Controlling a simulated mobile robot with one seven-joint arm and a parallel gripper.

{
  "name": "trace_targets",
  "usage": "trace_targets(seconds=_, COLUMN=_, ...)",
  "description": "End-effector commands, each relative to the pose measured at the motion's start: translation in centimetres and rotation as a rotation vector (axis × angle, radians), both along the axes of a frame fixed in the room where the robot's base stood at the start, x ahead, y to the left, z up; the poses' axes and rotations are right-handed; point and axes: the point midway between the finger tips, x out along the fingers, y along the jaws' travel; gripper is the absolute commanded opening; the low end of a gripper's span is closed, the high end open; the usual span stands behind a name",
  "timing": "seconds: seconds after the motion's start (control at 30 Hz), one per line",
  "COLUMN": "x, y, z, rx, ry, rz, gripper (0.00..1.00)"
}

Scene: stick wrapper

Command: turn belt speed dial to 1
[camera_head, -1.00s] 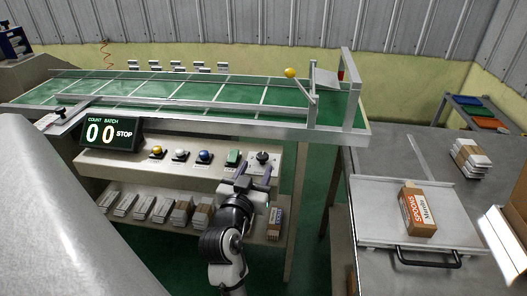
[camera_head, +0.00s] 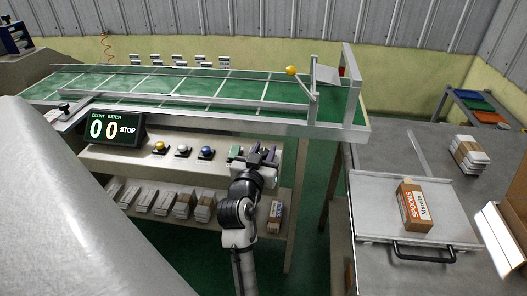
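The control panel (camera_head: 110,155) is a pale shelf below the conveyor, with a row of knobs and buttons. The belt speed dial, seen earlier at the row's right end, is now hidden by my gripper. My gripper (camera_head: 264,154) is at that spot, its two fingers pointing toward the panel with a small gap between them. I cannot tell whether the fingers touch the dial or are around it. The dial's marks and setting cannot be read.
Yellow (camera_head: 160,147), white (camera_head: 183,150) and blue (camera_head: 206,152) buttons and a green switch (camera_head: 234,153) lie left of my gripper. The conveyor (camera_head: 180,88) overhangs behind. Boxes stand on the lower shelf (camera_head: 235,222). A metal table (camera_head: 380,150) is at the right.

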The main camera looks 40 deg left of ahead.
Motion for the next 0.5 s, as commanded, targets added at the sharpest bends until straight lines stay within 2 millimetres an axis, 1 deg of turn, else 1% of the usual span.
trace_targets(seconds=0.03, x=-0.01, y=0.00, z=0.00, rx=0.000, ry=0.000, rz=0.000, gripper=0.12)
trace_targets(seconds=0.07, x=-0.02, y=-0.01, z=0.00, rx=0.000, ry=0.000, rz=0.000, gripper=0.08)
trace_targets(seconds=0.27, x=0.00, y=-0.04, z=0.10, rx=0.000, ry=0.000, rz=0.009, gripper=0.08)
trace_targets(seconds=0.5, x=0.08, y=-0.17, z=0.36, rx=-0.001, ry=0.001, rz=0.076, gripper=0.08)
